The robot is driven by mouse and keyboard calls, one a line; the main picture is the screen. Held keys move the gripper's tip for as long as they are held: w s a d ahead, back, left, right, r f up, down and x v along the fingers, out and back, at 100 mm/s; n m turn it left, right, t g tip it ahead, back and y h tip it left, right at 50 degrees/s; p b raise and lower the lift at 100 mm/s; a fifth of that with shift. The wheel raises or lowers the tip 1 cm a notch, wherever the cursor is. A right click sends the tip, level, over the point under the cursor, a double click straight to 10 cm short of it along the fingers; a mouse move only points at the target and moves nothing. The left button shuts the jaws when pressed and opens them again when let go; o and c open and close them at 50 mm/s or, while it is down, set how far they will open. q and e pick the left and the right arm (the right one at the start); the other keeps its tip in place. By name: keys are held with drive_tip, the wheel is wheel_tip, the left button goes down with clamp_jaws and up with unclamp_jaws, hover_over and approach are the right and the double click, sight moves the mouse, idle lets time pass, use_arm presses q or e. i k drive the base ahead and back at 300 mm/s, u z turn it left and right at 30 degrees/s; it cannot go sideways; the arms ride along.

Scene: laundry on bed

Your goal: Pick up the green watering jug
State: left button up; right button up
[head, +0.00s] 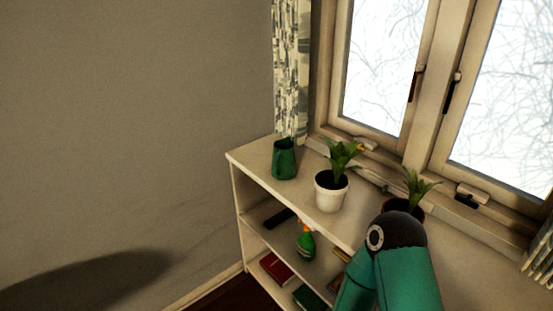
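The green watering jug (285,160) stands upright on the top of a white shelf unit, near its left end and close to the patterned curtain. My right arm, teal with a dark joint, comes in at the bottom right and covers part of the shelf. Its gripper does not show. My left gripper and arm are not in view. Nothing touches the jug.
A potted plant in a white pot (331,194) stands right of the jug. Another plant (416,188) is partly behind my arm. The shelf unit (257,157) holds a green spray bottle (306,243) and a red book (277,269) below. A window is behind.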

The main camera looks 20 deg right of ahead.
sight(283, 167)
drive_tip(key=i, duration=0.85)
drive_tip(key=z, duration=0.05)
